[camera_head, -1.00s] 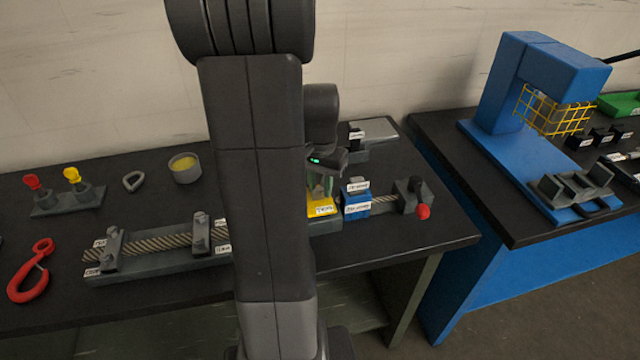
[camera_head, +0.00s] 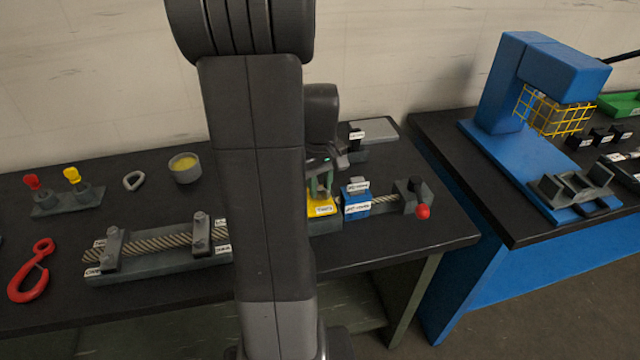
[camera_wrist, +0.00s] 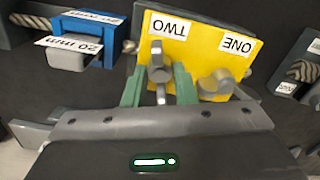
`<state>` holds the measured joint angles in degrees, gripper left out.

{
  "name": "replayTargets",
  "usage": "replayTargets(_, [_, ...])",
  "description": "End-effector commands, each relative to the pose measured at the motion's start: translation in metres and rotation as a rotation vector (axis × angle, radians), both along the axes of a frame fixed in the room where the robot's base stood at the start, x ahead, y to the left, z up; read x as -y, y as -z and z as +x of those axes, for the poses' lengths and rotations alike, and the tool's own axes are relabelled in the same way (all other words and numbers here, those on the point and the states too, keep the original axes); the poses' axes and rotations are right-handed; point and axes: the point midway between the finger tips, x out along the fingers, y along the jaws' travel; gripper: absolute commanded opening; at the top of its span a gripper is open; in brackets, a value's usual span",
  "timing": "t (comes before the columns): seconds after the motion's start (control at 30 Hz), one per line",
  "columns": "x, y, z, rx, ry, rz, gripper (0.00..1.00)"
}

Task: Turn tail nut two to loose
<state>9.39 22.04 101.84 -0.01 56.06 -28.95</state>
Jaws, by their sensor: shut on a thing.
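A yellow plate (camera_wrist: 207,45) carries labels TWO and ONE, which read upside down in the wrist view. Tail nut two (camera_wrist: 158,68) is a grey winged nut below the TWO label, its wings roughly upright in that view. My gripper (camera_wrist: 159,84) has its green fingers on either side of this nut and is shut on it. A second grey nut (camera_wrist: 216,84) sits below the ONE label, outside the fingers. In the head view, my gripper (camera_head: 320,184) is over the yellow plate (camera_head: 321,206); the nuts are too small or hidden there.
A blue block (camera_head: 356,205) labelled 20 mm stands right beside the plate. Beyond it is a grey stand with a red knob (camera_head: 422,212). A rope in grey clamps (camera_head: 158,240) lies left, partly hidden by my arm. A blue machine (camera_head: 500,85) stands on the right table.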

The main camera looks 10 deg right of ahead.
Motion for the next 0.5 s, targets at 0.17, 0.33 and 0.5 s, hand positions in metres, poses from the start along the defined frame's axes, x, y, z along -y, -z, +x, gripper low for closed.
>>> replayTargets(0.17, [-0.0002, 0.0012, -0.0007, -0.003, -0.167, 0.001, 0.02])
replayTargets(0.33, [-0.0002, 0.0014, -0.0008, -0.003, -0.329, 0.001, 0.02])
replayTargets(0.5, [-0.0003, 0.0016, -0.0010, -0.003, -0.490, 0.002, 0.02])
